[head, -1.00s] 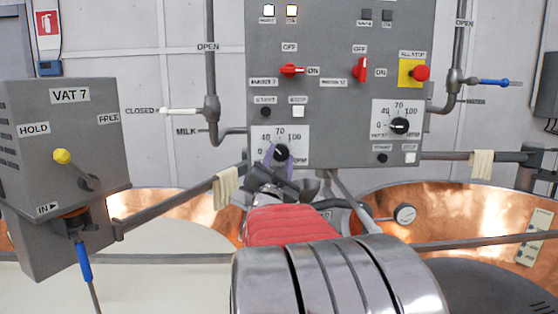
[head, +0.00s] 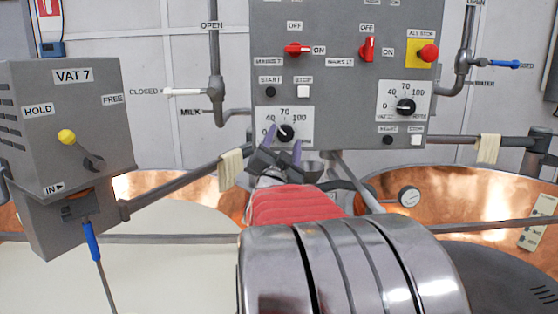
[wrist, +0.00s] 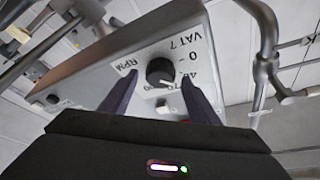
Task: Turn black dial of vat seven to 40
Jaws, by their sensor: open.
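The black dial (head: 286,132) of vat seven sits on a white scale plate at the lower left of the grey panel. The plate shows 40, 70 and 100. My gripper (head: 284,142) is open just in front of it, its purple fingers overlapping the plate's lower part. In the wrist view the dial (wrist: 160,72) stands beyond and between the two spread fingers of my gripper (wrist: 160,98), beside the labels VAT 7 and RPM. The fingers do not appear to grip it. The dial's exact setting is hard to read.
A second black dial (head: 406,106) sits at the panel's right, below a red stop button (head: 428,54). Red switches (head: 298,50) are above. A grey VAT 7 box (head: 70,150) stands left. A horizontal rail with a cloth (head: 231,168) runs near my gripper.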

